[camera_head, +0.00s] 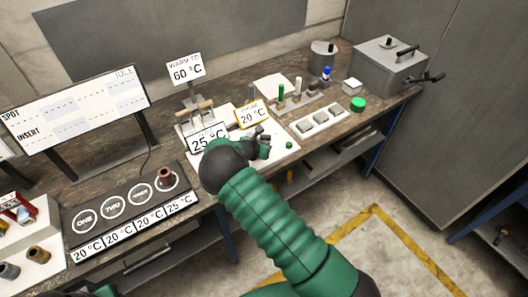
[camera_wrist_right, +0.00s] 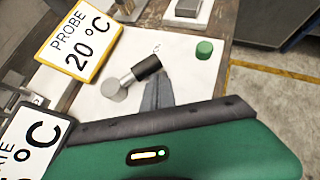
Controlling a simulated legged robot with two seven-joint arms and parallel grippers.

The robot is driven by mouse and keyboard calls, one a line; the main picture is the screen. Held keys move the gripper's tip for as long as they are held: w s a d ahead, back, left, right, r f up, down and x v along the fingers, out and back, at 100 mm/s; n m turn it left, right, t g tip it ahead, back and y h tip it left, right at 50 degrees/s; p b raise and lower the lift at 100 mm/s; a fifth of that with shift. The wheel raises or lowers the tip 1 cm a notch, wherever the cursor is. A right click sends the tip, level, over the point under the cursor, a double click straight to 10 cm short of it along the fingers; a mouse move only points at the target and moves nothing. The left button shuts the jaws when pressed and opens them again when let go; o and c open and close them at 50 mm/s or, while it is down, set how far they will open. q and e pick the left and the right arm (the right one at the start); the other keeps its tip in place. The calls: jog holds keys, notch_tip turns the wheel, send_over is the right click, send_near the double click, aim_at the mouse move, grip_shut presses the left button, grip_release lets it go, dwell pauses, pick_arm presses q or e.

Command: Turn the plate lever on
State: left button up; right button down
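A small lever with a silver shaft and a black grip (camera_wrist_right: 146,67) stands on a white board in the right wrist view. Its round silver base (camera_wrist_right: 114,91) is left of the grip. My right gripper (camera_wrist_right: 157,84) shows as narrow dark fingers held together, with nothing between them. Its tips are just below the black grip; I cannot tell whether they touch it. In the head view my right gripper (camera_head: 264,146) is over the white board (camera_head: 283,155), partly hiding the lever. A 25 °C sign (camera_head: 207,138) stands beside it. My left gripper is out of view.
A PROBE 20 °C sign (camera_wrist_right: 80,40) stands close to the lever. A green knob (camera_wrist_right: 204,50) is on the board's right side. A white block with holes (camera_head: 318,122) and a grey box with a crank (camera_head: 388,68) stand farther right. The floor in front is open.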

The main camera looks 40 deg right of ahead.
jog(key=shift+w+d+f, duration=0.1)
jog(key=shift+w+d, duration=0.05)
jog(key=shift+d, duration=0.35)
jog(key=shift+w+d+f, duration=0.1)
jog(key=shift+w+d, duration=0.05)
jog(key=shift+d, duration=0.3)
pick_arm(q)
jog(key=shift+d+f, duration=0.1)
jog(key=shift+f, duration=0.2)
pick_arm(e)
jog(key=shift+w+d+r, duration=0.1)
jog(key=shift+w+d, duration=0.05)
jog(key=shift+w, duration=0.1)
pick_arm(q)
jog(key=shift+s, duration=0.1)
pick_arm(e)
jog(key=shift+d+r, duration=0.1)
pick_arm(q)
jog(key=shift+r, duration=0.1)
pick_arm(e)
jog(key=shift+r, duration=0.15)
